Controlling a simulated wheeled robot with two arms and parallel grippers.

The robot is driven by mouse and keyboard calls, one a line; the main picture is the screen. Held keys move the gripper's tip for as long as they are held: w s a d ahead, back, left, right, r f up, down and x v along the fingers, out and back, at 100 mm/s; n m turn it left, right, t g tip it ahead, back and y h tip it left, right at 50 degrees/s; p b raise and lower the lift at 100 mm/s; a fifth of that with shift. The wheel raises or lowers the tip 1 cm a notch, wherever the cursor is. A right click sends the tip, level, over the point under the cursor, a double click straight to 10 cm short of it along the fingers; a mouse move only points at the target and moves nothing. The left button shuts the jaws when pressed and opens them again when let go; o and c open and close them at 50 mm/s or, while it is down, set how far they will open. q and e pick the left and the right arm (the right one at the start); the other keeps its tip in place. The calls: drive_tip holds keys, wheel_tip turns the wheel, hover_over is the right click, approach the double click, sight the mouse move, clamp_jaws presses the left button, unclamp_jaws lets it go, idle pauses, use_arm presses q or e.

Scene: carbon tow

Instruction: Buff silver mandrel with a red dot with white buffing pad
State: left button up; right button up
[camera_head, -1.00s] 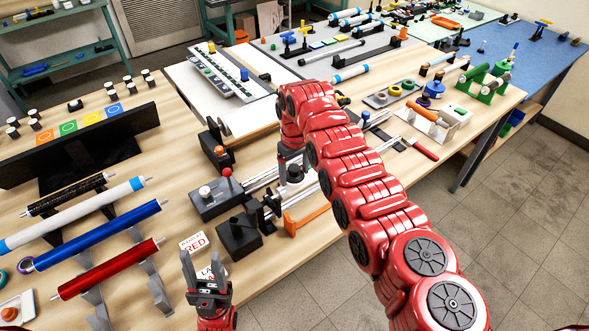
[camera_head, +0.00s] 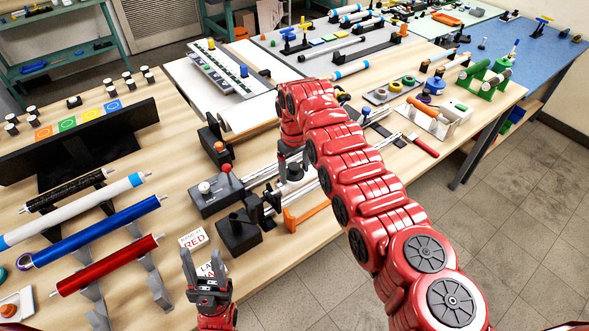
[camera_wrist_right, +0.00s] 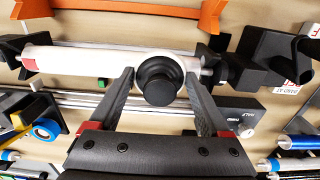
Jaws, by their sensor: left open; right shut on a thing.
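The silver mandrel (camera_wrist_right: 90,62) lies level between black holders in the right wrist view, with a red mark (camera_wrist_right: 29,65) near its left end. In the head view my right arm hides most of it. The white buffing pad (camera_wrist_right: 159,54) has a round black knob (camera_wrist_right: 160,84) and overlaps the mandrel toward its right end; whether they touch is unclear. My right gripper (camera_wrist_right: 160,76) is shut on the pad's knob, one finger on each side. It also shows in the head view (camera_head: 292,160). My left gripper (camera_head: 201,262) is open and empty near the table's front edge.
An orange bracket (camera_head: 305,214) stands beside the fixture on the near side. A grey control box (camera_head: 215,192) is at its left end. A rack with black, white, blue (camera_head: 95,232) and red (camera_head: 105,266) tubes is at left. Sign cards (camera_head: 194,239) lie behind my left gripper.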

drive_tip(key=o, duration=1.1)
drive_tip(key=shift+c, duration=0.2)
drive_tip(key=shift+r, duration=0.35)
drive_tip(key=c, duration=1)
drive_tip(key=shift+c, duration=0.2)
drive_tip(key=shift+d, duration=0.1)
